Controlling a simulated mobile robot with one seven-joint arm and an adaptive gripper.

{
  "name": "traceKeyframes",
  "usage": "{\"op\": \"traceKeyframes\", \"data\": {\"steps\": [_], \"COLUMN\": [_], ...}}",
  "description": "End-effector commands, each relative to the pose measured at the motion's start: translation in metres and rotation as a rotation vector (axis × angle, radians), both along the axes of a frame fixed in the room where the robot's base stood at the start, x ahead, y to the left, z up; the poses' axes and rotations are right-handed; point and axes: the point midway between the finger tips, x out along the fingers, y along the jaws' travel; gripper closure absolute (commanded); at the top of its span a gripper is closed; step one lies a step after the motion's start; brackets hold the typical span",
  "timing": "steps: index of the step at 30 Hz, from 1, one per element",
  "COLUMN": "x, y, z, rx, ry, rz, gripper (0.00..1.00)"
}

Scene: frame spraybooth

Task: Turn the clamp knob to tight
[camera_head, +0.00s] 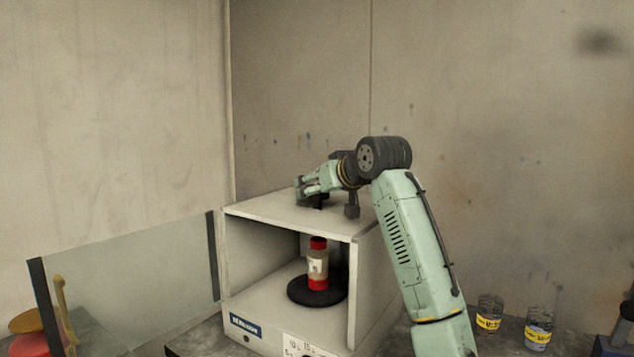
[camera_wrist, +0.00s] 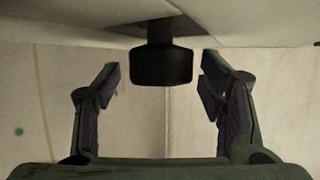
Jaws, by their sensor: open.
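A black knob (camera_wrist: 161,67) on a short dark stem shows in the wrist view, joined to a pale surface at the top of the picture. My gripper (camera_wrist: 161,82) is open, with one finger on each side of the knob and a clear gap on both sides. I cannot tell how deep the knob is between the fingers. In the head view my gripper (camera_head: 308,190) is just above the top of a white box-shaped booth (camera_head: 290,216). A dark part shows under it, mostly hidden by the fingers. No tight mark is readable.
A dark post (camera_head: 352,206) stands on the booth top, right of my gripper. Inside the open booth, a red-capped bottle (camera_head: 317,264) stands on a black disc (camera_head: 303,291). A clear panel (camera_head: 130,278) is at left. Two cups (camera_head: 489,312) with yellow labels stand at right.

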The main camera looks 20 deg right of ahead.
Motion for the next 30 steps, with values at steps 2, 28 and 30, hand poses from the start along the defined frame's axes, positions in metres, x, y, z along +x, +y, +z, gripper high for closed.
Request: {"op": "traceKeyframes", "data": {"steps": [2, 28, 30], "x": [0.0062, 0.0106, 0.0106], "y": [0.0008, 0.0014, 0.0014], "z": [-0.0016, -0.0049, -0.0049], "rx": [0.0, 0.0, 0.0], "ry": [0.0, 0.0, 0.0], "rz": [0.0, -0.001, -0.001], "gripper": [0.36, 0.71, 0.75]}}
